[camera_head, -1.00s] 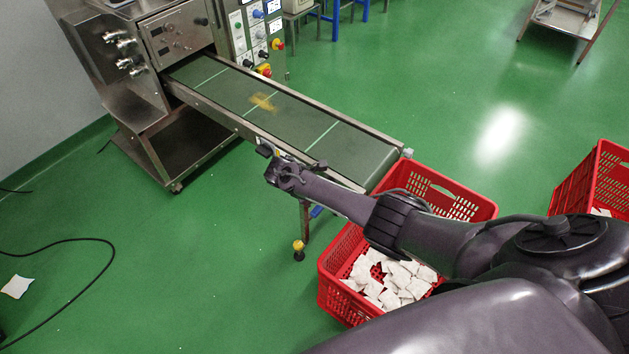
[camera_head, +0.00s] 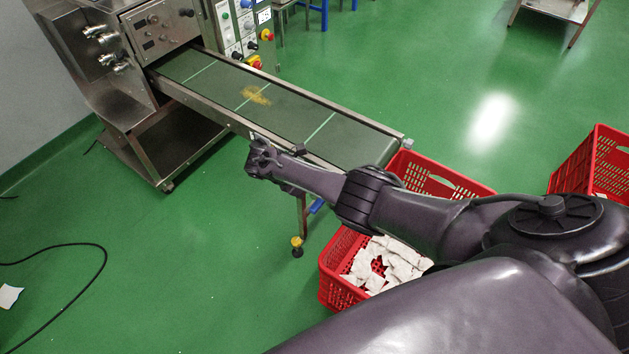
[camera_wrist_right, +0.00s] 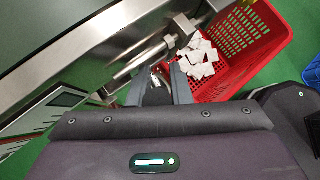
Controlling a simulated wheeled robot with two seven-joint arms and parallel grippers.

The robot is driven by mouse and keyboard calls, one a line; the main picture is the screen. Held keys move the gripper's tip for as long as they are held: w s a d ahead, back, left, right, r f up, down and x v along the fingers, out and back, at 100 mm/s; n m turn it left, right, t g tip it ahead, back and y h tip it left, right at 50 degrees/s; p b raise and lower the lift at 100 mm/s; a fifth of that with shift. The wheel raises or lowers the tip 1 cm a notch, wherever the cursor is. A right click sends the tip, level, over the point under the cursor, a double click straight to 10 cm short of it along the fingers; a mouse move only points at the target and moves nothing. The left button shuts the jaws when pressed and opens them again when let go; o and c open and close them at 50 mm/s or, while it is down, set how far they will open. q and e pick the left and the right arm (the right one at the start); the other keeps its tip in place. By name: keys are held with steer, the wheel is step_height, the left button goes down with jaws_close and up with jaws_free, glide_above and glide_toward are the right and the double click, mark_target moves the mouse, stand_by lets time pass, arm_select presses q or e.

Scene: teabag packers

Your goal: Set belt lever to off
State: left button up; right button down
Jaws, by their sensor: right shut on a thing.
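The conveyor (camera_head: 285,113) runs from the steel machine at the upper left down to the right, its green belt crossed by pale lines. My right gripper (camera_head: 262,152) is beside the belt's near side rail. In the right wrist view its two dark fingers (camera_wrist_right: 160,88) are close together, beside the steel rail (camera_wrist_right: 90,50). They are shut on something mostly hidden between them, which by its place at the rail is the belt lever. The lever's position cannot be read. My left gripper is not in view.
A red crate (camera_head: 331,275) with white teabags stands under the belt's end, below my right arm. Another red crate (camera_head: 590,160) is at the right. A yellow-brown patch (camera_head: 256,95) lies on the belt. A black cable (camera_head: 95,246) lies on the open floor at left.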

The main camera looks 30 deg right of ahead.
steer(key=shift+s+a+f, duration=0.15)
steer(key=shift+a+f, duration=0.15)
steer(key=shift+a, duration=0.05)
steer(key=c, duration=1.4)
jaws_free()
steer(key=shift+o, duration=0.4)
steer(key=shift+w, duration=0.2)
steer(key=shift+w+a+r, duration=0.1)
steer(key=shift+a+r, duration=0.1)
steer(key=shift+r, duration=0.25)
steer(key=v, duration=0.7)
steer(key=shift+f, duration=0.15)
